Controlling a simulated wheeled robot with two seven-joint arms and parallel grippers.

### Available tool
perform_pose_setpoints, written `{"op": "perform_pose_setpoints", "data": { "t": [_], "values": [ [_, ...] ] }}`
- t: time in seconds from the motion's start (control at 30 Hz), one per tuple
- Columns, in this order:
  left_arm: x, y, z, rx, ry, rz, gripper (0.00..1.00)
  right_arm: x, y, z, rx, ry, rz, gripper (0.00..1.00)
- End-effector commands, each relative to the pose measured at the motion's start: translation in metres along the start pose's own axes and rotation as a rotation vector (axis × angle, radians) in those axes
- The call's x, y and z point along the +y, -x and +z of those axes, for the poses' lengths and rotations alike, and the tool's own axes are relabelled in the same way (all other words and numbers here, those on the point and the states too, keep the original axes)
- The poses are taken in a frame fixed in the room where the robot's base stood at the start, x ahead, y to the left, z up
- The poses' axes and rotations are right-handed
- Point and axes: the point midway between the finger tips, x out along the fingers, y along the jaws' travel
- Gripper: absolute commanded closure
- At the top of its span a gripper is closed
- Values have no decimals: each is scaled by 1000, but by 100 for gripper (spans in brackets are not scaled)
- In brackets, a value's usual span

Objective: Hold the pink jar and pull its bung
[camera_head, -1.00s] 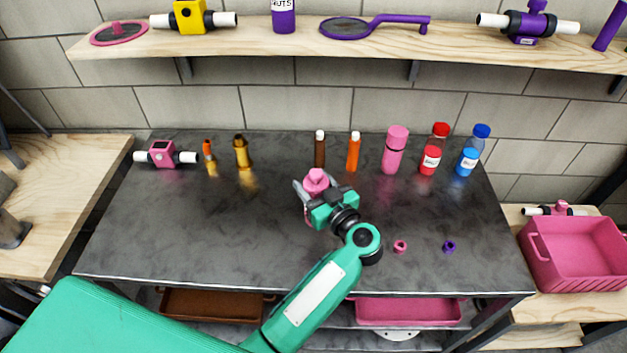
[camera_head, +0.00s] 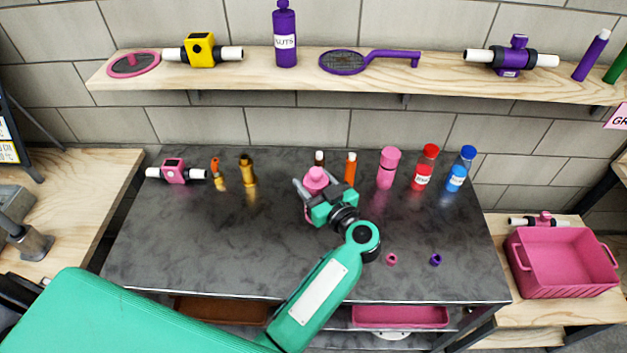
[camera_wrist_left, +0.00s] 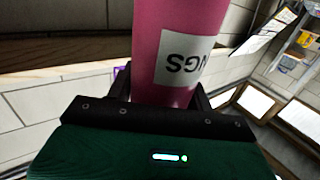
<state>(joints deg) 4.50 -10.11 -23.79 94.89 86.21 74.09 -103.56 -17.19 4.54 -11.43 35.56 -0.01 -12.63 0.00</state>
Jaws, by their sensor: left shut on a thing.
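The pink jar (camera_head: 316,181) is in my left gripper (camera_head: 318,196), seen over the middle of the dark table. Its narrower pink top points up in the head view. In the left wrist view, the jar (camera_wrist_left: 176,40) stands between the dark fingers, with a white label reading partly "NGS". My left gripper is shut on it. The label side and the lower part of the jar are mostly hidden by the gripper in the head view. I cannot tell how far above the table it is. My right gripper is not in view.
Behind the jar stand a brown bottle (camera_head: 319,158), partly hidden, and an orange bottle (camera_head: 350,168). A pink bottle (camera_head: 388,168), red bottle (camera_head: 424,168) and blue bottle (camera_head: 459,172) stand to the right. Small pink (camera_head: 391,259) and purple (camera_head: 435,260) rings lie on the table (camera_head: 200,240).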

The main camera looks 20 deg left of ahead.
Motion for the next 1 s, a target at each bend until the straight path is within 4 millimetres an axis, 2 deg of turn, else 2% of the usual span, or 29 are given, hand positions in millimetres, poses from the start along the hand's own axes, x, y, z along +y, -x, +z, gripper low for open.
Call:
{"op": "perform_pose_setpoints", "data": {
  "t": [0.27,0.3,0.47,0.5,0.8,1.0],
  "values": [
    [0,0,0,0,0,0,84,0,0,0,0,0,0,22],
    [0,0,0,0,0,0,54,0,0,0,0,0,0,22],
    [0,0,-1,0,0,0,85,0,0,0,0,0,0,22],
    [0,0,-1,0,0,0,89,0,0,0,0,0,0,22],
    [-2,-1,1,1,0,5,89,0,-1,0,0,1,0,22],
    [-22,-13,16,5,-3,78,89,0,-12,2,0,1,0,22]
  ]
}}
